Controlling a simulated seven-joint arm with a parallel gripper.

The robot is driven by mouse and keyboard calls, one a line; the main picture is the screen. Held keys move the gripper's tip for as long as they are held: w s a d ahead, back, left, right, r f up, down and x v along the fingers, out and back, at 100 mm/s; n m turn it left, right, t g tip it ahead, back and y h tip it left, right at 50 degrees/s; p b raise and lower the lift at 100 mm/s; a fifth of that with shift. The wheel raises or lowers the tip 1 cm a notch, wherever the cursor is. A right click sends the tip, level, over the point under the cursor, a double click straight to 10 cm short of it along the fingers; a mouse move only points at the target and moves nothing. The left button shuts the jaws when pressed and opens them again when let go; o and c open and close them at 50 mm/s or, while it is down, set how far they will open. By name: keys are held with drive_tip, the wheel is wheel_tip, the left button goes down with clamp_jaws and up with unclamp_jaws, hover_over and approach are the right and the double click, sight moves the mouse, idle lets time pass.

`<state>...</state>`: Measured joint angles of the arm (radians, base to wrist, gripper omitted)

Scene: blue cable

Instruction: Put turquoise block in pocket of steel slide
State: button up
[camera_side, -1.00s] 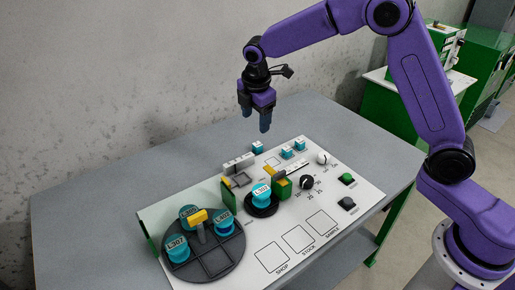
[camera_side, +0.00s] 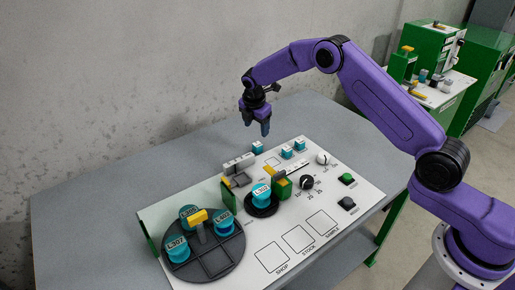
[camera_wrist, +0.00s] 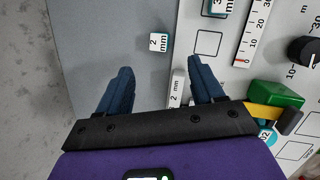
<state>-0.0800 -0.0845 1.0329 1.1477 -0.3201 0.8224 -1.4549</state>
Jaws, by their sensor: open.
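A small turquoise block with a white top (camera_side: 257,148) stands at the back edge of the white panel.
A light grey bar (camera_side: 238,163) lies between block and slide. A dark round tray (camera_side: 207,265) holds several turquoise pots and a yellow handle. Another pot (camera_side: 262,193) sits near a green-yellow block (camera_side: 282,186). Knobs stand at right; the grey table (camera_side: 130,170) is clear at left.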

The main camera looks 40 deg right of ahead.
sight(258, 144)
drive_tip(key=shift+x, duration=5.05)
drive_tip(key=shift+w, duration=0.1)
clamp_jaws()
